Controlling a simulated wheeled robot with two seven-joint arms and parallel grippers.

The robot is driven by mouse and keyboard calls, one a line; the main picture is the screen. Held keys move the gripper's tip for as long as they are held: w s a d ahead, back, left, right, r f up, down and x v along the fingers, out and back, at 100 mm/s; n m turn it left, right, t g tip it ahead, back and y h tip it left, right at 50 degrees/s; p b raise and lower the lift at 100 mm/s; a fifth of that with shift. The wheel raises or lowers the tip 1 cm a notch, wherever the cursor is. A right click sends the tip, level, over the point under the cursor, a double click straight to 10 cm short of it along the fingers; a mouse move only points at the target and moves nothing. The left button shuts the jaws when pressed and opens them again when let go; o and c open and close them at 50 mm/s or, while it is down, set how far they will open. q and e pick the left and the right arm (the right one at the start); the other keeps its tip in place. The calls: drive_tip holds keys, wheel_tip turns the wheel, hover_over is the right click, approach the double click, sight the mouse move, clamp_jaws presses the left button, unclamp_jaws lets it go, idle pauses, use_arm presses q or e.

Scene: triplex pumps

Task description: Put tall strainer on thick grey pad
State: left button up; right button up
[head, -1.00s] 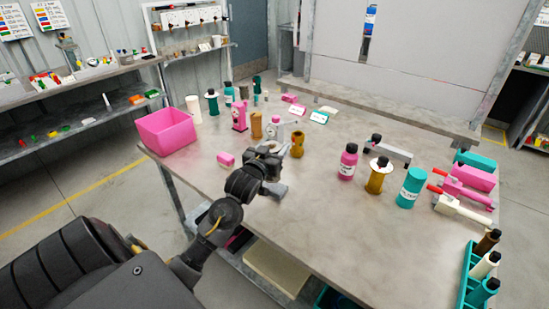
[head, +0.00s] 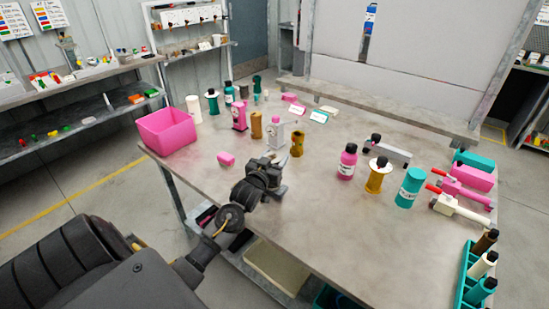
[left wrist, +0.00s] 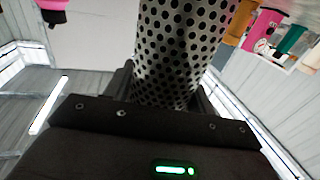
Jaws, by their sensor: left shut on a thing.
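The tall strainer (left wrist: 180,50) shows in the left wrist view as a grey metal cylinder with dark round holes. My left gripper (left wrist: 165,98) is shut on it, and its upper end runs out of the picture. In the head view my left gripper (head: 272,168) is over the near left part of the table, and I cannot make out the strainer clearly there. I cannot pick out the thick grey pad with certainty in either view. My right gripper is not in view.
On the grey table (head: 300,220) stand a white bottle (head: 276,134) and an ochre part (head: 297,144) just beyond my gripper. A pink block (head: 226,159) lies left, near a pink bin (head: 167,130). A pink bottle (head: 347,162) and teal cylinder (head: 410,188) stand right.

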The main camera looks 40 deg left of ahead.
use_arm(q)
drive_tip(key=o, duration=1)
drive_tip(key=shift+f, duration=0.1)
drive_tip(key=b+v, duration=0.1)
drive_tip(key=v, duration=1.1)
